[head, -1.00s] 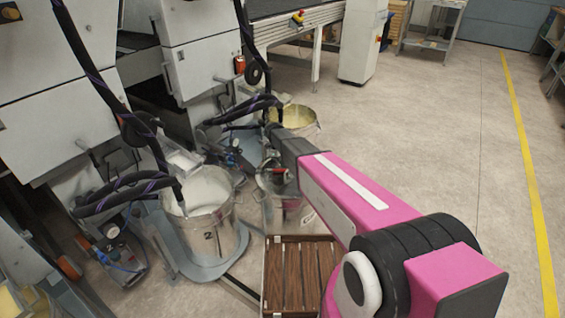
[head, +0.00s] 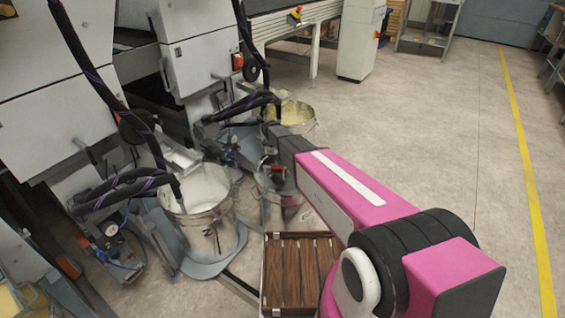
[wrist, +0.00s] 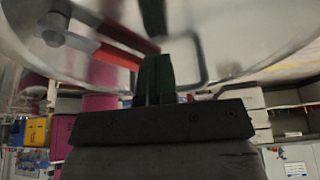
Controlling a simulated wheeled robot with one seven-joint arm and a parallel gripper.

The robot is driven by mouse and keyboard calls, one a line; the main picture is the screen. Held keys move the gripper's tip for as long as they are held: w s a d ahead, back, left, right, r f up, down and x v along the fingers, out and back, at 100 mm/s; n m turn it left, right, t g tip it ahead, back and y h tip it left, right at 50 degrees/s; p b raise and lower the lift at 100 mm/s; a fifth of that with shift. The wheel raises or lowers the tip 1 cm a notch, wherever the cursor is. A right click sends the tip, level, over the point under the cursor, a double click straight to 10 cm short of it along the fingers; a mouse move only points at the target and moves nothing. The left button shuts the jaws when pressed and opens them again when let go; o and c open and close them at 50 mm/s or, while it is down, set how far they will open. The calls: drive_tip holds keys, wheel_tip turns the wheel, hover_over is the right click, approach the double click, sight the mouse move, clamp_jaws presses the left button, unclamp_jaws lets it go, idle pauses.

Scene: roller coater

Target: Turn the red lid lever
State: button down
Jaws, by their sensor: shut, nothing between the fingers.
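In the wrist view, my gripper (wrist: 155,75) is shut, its dark green fingers together and empty. The red lever (wrist: 125,37) slants down from the upper left and ends beside or just behind the fingertips; I cannot tell whether they touch. A grey metal arm with a round bolt (wrist: 52,38) lies to its left. The blurred, shiny round lid or vessel (wrist: 220,45) fills the top of this view. In the head view, a small red part (head: 279,169) shows by the end of my arm, over a metal container (head: 283,187). My fingers are not clear there.
A large metal bucket (head: 208,218) with pale contents stands left of my arm. Another bucket (head: 298,115) stands behind. A slatted wooden crate (head: 300,238) lies below my arm. Black hoses (head: 125,188) hang by the white machine at left. Open floor lies to the right.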

drive_tip(key=shift+w+a, duration=0.15)
drive_tip(key=shift+a, duration=0.3)
drive_tip(key=v, duration=1)
drive_tip(key=c, duration=1.4)
unclamp_jaws()
drive_tip(key=shift+r, duration=0.3)
drive_tip(key=o, duration=0.4)
drive_tip(key=shift+s+d+r+n, duration=0.1)
drive_tip(key=shift+s+d+n, duration=0.1)
drive_tip(key=shift+s+n, duration=0.15)
drive_tip(key=shift+c, duration=0.2)
drive_tip(key=n+t+y, duration=0.3)
drive_tip(key=n, duration=0.3)
hover_over(279, 167)
wheel_tip(279, 167, down, 11)
drive_tip(key=shift+r, duration=0.2)
drive_tip(key=shift+c, duration=0.3)
clamp_jaws()
